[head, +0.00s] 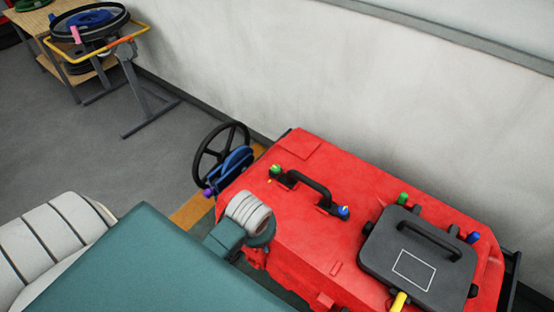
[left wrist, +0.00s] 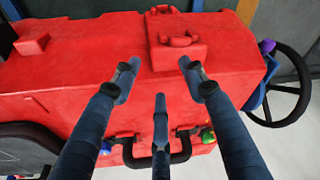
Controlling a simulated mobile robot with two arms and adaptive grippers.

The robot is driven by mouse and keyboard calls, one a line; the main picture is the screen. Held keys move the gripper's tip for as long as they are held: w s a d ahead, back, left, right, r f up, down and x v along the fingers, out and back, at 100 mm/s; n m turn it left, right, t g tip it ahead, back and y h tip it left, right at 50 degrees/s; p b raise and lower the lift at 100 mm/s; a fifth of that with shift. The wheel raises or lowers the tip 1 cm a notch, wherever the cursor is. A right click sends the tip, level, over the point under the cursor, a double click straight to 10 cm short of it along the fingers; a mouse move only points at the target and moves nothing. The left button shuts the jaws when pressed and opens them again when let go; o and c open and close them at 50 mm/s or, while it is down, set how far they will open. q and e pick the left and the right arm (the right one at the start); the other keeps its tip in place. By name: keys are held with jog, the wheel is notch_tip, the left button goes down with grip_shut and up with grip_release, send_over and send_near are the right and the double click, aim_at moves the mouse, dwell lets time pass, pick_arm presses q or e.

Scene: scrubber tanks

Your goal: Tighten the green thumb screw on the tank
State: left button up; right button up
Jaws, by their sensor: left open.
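The red tank (head: 300,230) stands against the wall in the head view. One green thumb screw (head: 276,169) sits at the wheel end of the black handle (head: 313,186). Another green screw (head: 402,198) is at the edge of the dark lid. In the left wrist view a green screw (left wrist: 208,136) shows beside the handle (left wrist: 158,160), right of my fingers. My left gripper (left wrist: 160,80) has its three fingers spread and empty over the red surface, apart from that screw. In the head view my teal arm hides the gripper. My right gripper is not seen.
Blue screws (head: 344,211) stand on the tank by the handle and lid. The dark lid (head: 420,262) has a yellow knob (head: 398,301). A black handwheel (head: 220,150) and purple knob (head: 208,192) project from the tank's far end. Open floor (head: 70,140) lies left.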

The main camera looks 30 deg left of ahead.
aim_at(276, 167)
pick_arm(q)
jog(key=w+a+n, duration=0.4)
jog(key=w+n, duration=0.1)
jog(key=w+a+n, duration=0.1)
jog(key=w+n, duration=0.1)
jog(key=w, duration=0.1)
jog(key=shift+a+g+y, duration=0.4)
jog(key=w+a+n, duration=0.1)
jog(key=w+n, duration=0.1)
jog(key=w+a+r+n, duration=0.1)
jog(key=w+n, duration=0.1)
jog(key=w+a+r+n, duration=0.1)
jog(key=w+n, duration=0.1)
jog(key=shift+w+a+r+n+g, duration=0.1)
jog(key=shift+w+a+n+g, duration=0.1)
jog(key=shift+a+n+g, duration=0.1)
jog(key=w+a+r+n+g+h, duration=0.1)
jog(key=w+a+r+n+h, duration=0.1)
jog(key=w+r+n, duration=0.95)
jog(key=shift+n, duration=0.75)
jog(key=f, duration=0.4)
jog(key=s+f+p, duration=0.1)
jog(key=f, duration=0.8)
jog(key=shift+s+d+f, duration=0.2)
jog(key=shift+s, duration=0.2)
grip_shut()
